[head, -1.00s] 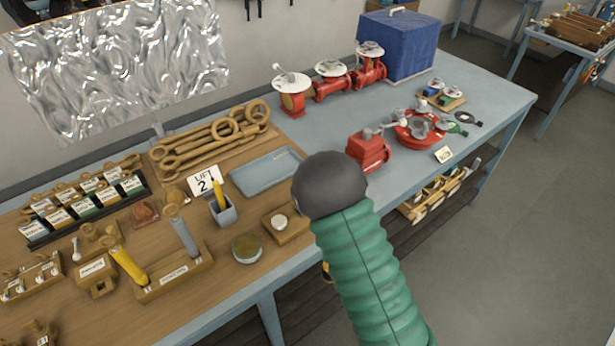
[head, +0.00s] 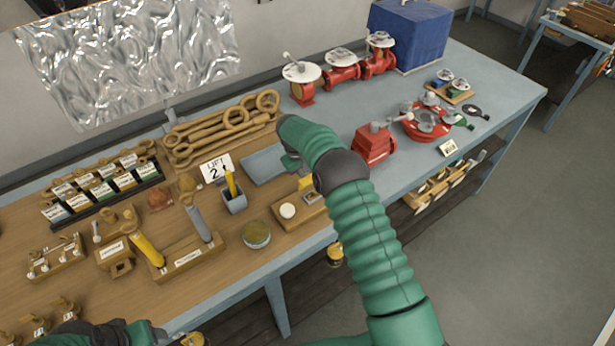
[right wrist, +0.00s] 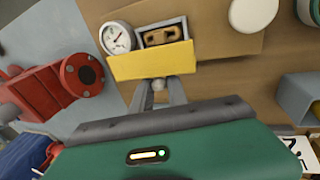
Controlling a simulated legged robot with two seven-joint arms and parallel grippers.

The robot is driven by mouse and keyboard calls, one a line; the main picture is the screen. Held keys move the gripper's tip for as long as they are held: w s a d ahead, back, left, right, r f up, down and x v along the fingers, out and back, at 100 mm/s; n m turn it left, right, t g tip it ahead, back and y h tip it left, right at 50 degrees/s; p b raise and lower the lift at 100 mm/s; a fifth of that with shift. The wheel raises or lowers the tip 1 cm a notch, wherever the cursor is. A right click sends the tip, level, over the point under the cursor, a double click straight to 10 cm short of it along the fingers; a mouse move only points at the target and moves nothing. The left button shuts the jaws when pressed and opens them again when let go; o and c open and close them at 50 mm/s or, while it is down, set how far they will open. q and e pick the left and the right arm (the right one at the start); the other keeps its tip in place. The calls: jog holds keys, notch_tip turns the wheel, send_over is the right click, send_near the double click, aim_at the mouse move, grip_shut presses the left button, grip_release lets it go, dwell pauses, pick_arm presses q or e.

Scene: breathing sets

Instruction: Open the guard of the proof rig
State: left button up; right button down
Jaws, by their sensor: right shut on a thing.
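The proof rig shows in the right wrist view as a small grey-framed box (right wrist: 163,37) with a dial gauge (right wrist: 117,38) beside it. A brown link is visible in its uncovered window. The yellow guard (right wrist: 150,62) lies along the window's near side. My right gripper (right wrist: 159,87) is shut on the guard's small round knob. In the head view the rig's wooden base (head: 300,213) is partly behind my right arm, and the yellow guard (head: 305,183) stands up beside the window. My left arm shows only at the bottom left; its fingers are not clear.
A blue-grey tray (head: 262,166) lies behind the rig, partly covered by my right arm. A pencil cup (head: 234,201) and a round tin (head: 257,234) stand to the left. A red valve body (head: 374,146) stands close to the right. Several wrenches lie behind.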

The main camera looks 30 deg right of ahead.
jog(key=shift+w+f+b, duration=0.1)
jog(key=shift+f+b, duration=0.1)
jog(key=shift+b, duration=0.15)
jog(key=shift+a+g, duration=0.1)
jog(key=shift+g, duration=0.2)
jog(key=c, duration=1.5)
grip_release()
jog(key=shift+o, duration=1)
jog(key=shift+w, duration=0.2)
jog(key=b+v, duration=0.2)
jog(key=v, duration=1.4)
jog(key=shift+r, duration=0.35)
